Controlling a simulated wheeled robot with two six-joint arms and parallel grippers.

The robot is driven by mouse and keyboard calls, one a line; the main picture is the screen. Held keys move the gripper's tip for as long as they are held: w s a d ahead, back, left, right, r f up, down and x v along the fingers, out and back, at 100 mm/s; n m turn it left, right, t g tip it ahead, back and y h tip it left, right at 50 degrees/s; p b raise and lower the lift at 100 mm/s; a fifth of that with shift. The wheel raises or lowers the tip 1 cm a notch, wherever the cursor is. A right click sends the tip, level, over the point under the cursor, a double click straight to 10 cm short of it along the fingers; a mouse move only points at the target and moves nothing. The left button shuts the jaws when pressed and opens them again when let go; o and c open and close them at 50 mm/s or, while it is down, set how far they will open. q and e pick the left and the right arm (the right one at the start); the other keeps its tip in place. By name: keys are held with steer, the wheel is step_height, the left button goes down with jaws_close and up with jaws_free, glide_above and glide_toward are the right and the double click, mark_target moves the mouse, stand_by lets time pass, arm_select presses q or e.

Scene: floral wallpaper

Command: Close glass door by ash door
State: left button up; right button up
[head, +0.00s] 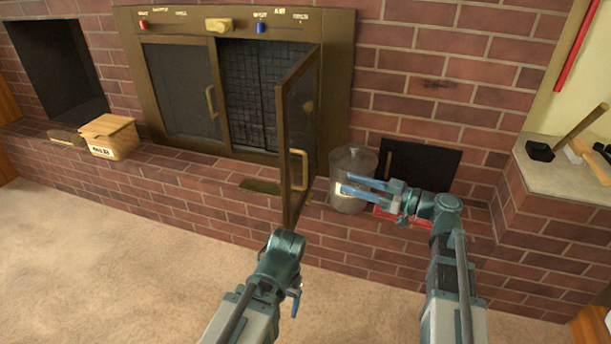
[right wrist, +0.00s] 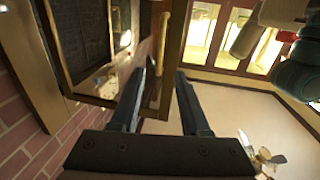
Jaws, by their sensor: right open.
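The fireplace's right glass door (head: 296,130) stands swung open, edge-on toward me in the head view, with a brass handle (head: 299,170) on its face. The left glass door (head: 183,90) is shut. A dark square panel (head: 420,165), perhaps the ash door, is in the brick right of the fireplace. My right gripper (head: 344,185) is open, its fingers pointing left toward the open door's handle side. In the right wrist view, the handle (right wrist: 156,60) shows just ahead of the fingertips. My left gripper (head: 296,296) is mostly hidden below its wrist, near the door's lower end.
A glass jar (head: 352,165) stands on the hearth behind the right gripper. A red object (head: 402,216) lies below that gripper. A wooden box (head: 109,137) sits at the left on the ledge. Tools (head: 578,140) lie on the right ledge. The carpet (head: 120,240) is clear.

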glide_above(305, 188)
steer(key=shift+w, duration=0.3)
steer(key=shift+c, duration=0.3)
jaws_close()
stand_by(1.4)
